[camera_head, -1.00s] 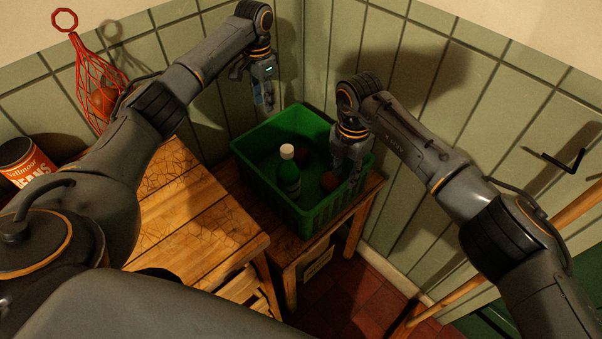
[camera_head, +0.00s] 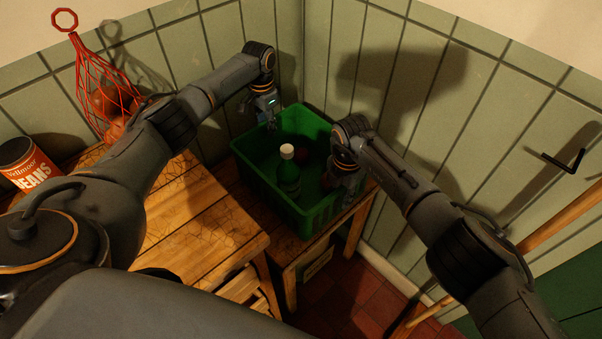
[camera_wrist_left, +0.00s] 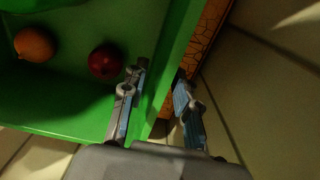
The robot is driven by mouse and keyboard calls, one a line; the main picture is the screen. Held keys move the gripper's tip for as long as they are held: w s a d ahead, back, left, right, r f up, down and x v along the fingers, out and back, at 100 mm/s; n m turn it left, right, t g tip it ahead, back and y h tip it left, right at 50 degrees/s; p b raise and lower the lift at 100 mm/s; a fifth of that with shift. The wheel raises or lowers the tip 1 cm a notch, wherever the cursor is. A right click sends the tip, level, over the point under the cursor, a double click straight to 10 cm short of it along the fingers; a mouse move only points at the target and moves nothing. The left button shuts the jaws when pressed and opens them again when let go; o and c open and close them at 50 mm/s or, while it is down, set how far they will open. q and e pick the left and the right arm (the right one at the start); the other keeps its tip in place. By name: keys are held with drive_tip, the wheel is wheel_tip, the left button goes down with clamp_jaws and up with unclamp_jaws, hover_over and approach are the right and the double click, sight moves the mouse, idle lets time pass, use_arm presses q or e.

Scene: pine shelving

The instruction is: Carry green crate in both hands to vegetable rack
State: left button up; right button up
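The green crate (camera_head: 265,178) stands on a small wooden table in the corner. It holds a green bottle (camera_head: 288,176) with a white cap, a dark red round item (camera_wrist_left: 105,61) and an orange round item (camera_wrist_left: 35,44). My left gripper (camera_head: 271,121) is at the crate's far left rim. In the left wrist view its fingers (camera_wrist_left: 158,76) are apart, one inside the crate wall and one outside. My right gripper (camera_head: 347,190) is down at the crate's right wall; its fingers are mostly hidden or dark. I cannot make out a vegetable rack.
A wooden table (camera_head: 205,225) stands at the left of the crate, with a bean can (camera_head: 27,163) on it. A red net of round items (camera_head: 105,95) hangs at the wall. Red floor tiles (camera_head: 345,300) show below.

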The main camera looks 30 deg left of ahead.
use_arm(q)
clamp_jaws()
use_arm(e)
clamp_jaws()
use_arm(q)
drive_tip(key=shift+w+r, duration=0.15)
use_arm(e)
drive_tip(key=shift+w+r, duration=0.1)
drive_tip(key=shift+r, duration=0.1)
